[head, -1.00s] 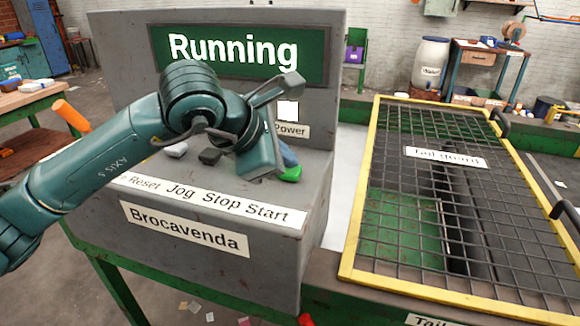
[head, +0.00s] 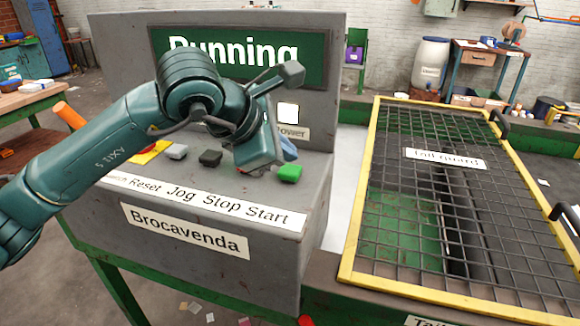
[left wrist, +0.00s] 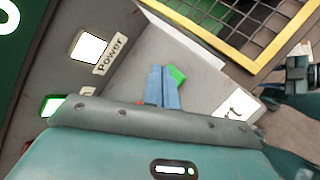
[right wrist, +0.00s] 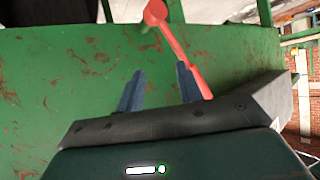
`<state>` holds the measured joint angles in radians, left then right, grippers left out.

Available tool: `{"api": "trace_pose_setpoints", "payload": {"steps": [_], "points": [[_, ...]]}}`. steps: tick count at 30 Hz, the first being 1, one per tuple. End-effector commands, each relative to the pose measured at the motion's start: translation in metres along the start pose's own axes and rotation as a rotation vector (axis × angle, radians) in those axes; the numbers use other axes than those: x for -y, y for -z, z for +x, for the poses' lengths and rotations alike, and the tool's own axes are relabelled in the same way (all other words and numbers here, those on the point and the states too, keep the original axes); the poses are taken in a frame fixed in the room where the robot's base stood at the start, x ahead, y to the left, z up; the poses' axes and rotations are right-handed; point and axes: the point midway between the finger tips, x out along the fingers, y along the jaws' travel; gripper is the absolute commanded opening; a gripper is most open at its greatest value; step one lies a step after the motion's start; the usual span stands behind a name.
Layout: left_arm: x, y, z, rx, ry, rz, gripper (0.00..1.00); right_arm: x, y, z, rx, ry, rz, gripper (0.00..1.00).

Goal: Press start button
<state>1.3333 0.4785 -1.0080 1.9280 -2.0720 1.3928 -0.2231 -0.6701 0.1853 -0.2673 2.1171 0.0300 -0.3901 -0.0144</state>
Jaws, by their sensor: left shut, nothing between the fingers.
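The green start button (head: 289,173) is on the console's sloping top, above the word Start on the label strip (head: 205,202). It also shows partly behind my fingers in the left wrist view (left wrist: 177,74). My left gripper (head: 290,148) is shut and empty, just behind and above the green button in the head view; a small gap seems to show between them. The left fingers lie side by side in the left wrist view (left wrist: 162,87). My right gripper (right wrist: 157,78) is open and empty in the right wrist view, facing a green panel. The display (head: 238,55) reads "Running", partly covered by my arm.
A black button (head: 210,157) and a grey button (head: 175,151) sit left of my gripper. A yellow plate (head: 150,152) is farther left. The yellow-framed tail guard (head: 352,235) lies right of the console. A red lever (right wrist: 180,50) is near my right fingers.

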Motion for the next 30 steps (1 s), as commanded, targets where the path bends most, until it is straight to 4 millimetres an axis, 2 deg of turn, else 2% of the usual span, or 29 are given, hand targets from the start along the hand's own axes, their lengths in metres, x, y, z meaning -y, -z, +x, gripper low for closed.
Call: {"api": "trace_pose_setpoints", "payload": {"steps": [5, 19, 30], "points": [[-0.002, -0.003, -0.003, 0.001, -0.001, 0.0, 0.0, 0.0, 0.002, -0.001, 0.0, 0.0, 0.0, 0.36], [-0.024, -0.025, -0.034, 0.002, -0.001, 0.001, 0.0, 0.001, 0.019, -0.011, -0.001, 0.0, 0.0, 0.36], [-0.025, -0.026, -0.035, 0.001, 0.0, 0.001, 0.0, 0.001, 0.02, -0.011, -0.004, -0.001, 0.001, 0.36]]}}
